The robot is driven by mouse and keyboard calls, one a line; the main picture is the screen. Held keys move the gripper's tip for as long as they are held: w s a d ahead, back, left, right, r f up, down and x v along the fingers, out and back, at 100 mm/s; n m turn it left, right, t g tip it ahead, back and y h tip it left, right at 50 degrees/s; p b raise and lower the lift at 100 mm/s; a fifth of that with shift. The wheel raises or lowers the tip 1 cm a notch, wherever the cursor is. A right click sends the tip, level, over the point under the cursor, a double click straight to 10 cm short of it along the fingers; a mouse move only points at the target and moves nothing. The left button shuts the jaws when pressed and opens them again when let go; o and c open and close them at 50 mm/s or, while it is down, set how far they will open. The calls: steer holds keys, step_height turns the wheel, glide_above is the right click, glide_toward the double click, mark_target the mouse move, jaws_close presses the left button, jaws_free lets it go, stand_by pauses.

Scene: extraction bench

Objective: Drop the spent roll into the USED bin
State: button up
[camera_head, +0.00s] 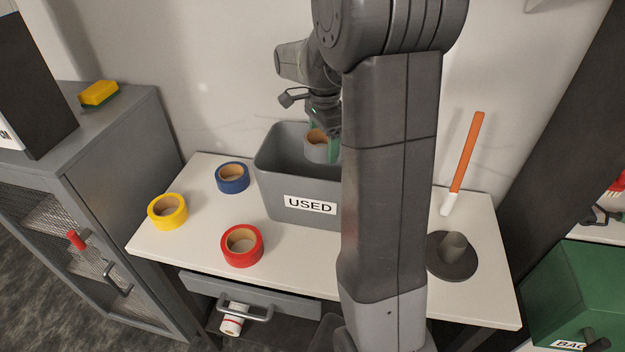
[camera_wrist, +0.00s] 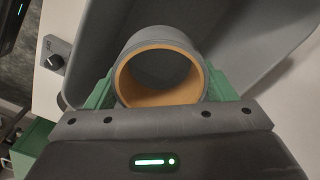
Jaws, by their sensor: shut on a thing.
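The spent roll (camera_head: 318,148) is a grey ring with a tan cardboard core. My gripper (camera_head: 322,142) is shut on it, and the roll shows at or just inside the mouth of the grey USED bin (camera_head: 280,187). In the wrist view the roll (camera_wrist: 160,68) sits between the green fingers of my gripper (camera_wrist: 160,92), its core facing the camera. My arm hides the right part of the bin in the head view.
Blue (camera_head: 233,178), yellow (camera_head: 167,212) and red (camera_head: 242,246) tape rolls lie left of the bin on the white bench (camera_head: 290,258). A dark round stand (camera_head: 452,262) and an orange-handled tool (camera_head: 467,150) are on the right. A grey cabinet (camera_head: 120,150) stands left.

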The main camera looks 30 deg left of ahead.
steer(key=shift+f+b, duration=0.3)
steer(key=shift+f, duration=0.55)
steer(key=o, duration=1)
steer(key=shift+r, duration=0.1)
step_height(320, 180, up, 14)
steer(key=b, duration=0.1)
steer(key=shift+f, duration=0.3)
